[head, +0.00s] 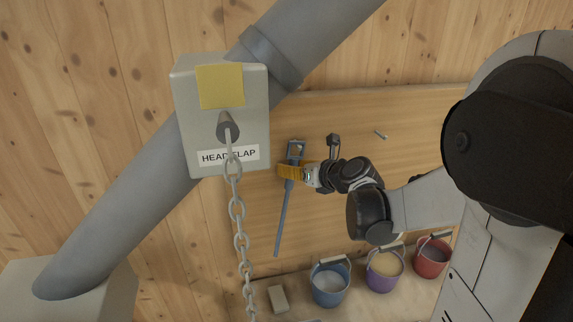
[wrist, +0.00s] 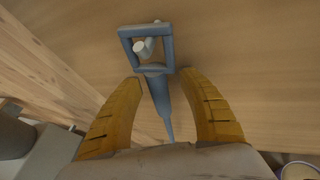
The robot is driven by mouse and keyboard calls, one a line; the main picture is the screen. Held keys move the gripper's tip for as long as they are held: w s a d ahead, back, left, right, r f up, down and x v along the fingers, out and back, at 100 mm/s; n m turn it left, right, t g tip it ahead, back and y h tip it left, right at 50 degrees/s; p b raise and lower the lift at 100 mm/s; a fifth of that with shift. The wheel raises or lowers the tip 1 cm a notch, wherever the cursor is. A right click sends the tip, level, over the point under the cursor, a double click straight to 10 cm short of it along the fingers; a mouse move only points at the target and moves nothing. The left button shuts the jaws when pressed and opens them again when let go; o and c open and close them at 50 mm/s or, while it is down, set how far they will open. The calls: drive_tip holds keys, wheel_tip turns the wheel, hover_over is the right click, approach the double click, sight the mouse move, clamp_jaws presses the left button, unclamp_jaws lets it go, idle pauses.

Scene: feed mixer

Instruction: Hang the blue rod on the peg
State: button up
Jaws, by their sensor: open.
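The blue rod (head: 283,218) is a long grey-blue shaft with a square loop at its top, in front of the wooden board. It slants slightly, its lower end to the left in the head view. In the wrist view the rod (wrist: 160,97) shows its loop around the pale end of a peg (wrist: 144,48), which lies inside the opening. Whether the loop rests on the peg is hard to tell. My gripper (head: 292,171) is just below the loop. In the wrist view its orange fingers (wrist: 159,76) are apart, one on each side of the shaft, with gaps visible.
A second pale peg (head: 381,134) sticks out of the board (head: 420,110) to the right, empty. A grey box (head: 190,120) labelled HEADFLAP with a hanging chain (head: 238,212) is close on the left. Blue (head: 331,291), purple (head: 383,280) and red (head: 431,265) buckets stand below.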

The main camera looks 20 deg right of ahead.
clamp_jaws()
unclamp_jaws()
drive_tip(key=shift+s, duration=0.1)
drive_tip(key=v, duration=1)
drive_tip(key=shift+s+r, duration=0.15)
drive_tip(key=shift+s, duration=0.15)
idle(5.8)
